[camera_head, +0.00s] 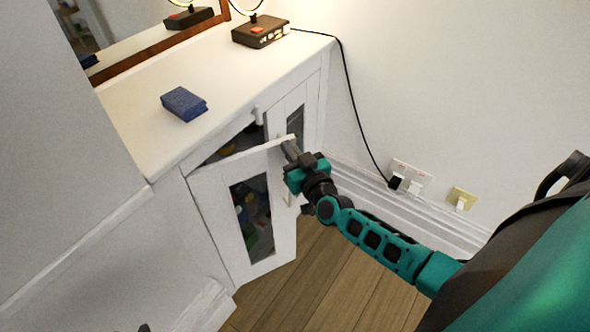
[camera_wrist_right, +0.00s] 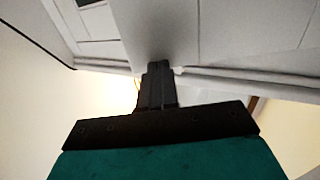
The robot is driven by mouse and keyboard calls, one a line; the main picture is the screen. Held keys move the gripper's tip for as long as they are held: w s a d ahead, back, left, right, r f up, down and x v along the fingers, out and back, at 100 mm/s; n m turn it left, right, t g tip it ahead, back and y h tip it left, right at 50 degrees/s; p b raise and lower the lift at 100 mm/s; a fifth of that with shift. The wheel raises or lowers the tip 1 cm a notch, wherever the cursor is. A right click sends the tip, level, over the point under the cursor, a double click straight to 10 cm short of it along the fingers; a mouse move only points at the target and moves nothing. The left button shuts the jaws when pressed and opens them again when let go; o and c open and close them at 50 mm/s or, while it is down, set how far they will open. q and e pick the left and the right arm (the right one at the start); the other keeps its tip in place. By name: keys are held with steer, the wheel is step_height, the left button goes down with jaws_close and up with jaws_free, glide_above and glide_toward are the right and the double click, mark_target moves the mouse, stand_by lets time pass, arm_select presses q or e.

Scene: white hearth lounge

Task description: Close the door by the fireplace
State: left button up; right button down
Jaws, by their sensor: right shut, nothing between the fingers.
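The white cabinet door (camera_head: 212,205) with a glass pane (camera_head: 252,215) stands part open, hinged on its left side. A dark gap shows above it, between the door and the white cabinet (camera_head: 168,152). My right gripper (camera_head: 288,149) is shut and empty, with its fingertips at the door's free upper right corner; whether they touch it is hard to tell. In the right wrist view, the shut fingers (camera_wrist_right: 157,85) reach up against a white panel surface. My left gripper is not in view.
On the cabinet top lie a blue box (camera_head: 184,104) and a dark device (camera_head: 260,32) with a cable running to wall sockets (camera_head: 411,177). A second glass door (camera_head: 295,122) is at the right. Wooden floor (camera_head: 330,285) is clear below.

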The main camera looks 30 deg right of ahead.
steer(key=w+y+b, duration=0.1)
steer(key=w, duration=0.1)
steer(key=w+n, duration=0.1)
steer(key=shift+w+d+f+y+b, duration=0.15)
steer(key=shift+w+d+y+b, duration=0.05)
steer(key=shift+w+y+b, duration=0.2)
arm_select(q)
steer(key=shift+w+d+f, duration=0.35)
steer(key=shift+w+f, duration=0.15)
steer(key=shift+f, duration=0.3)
arm_select(e)
steer(key=shift+w, duration=0.9)
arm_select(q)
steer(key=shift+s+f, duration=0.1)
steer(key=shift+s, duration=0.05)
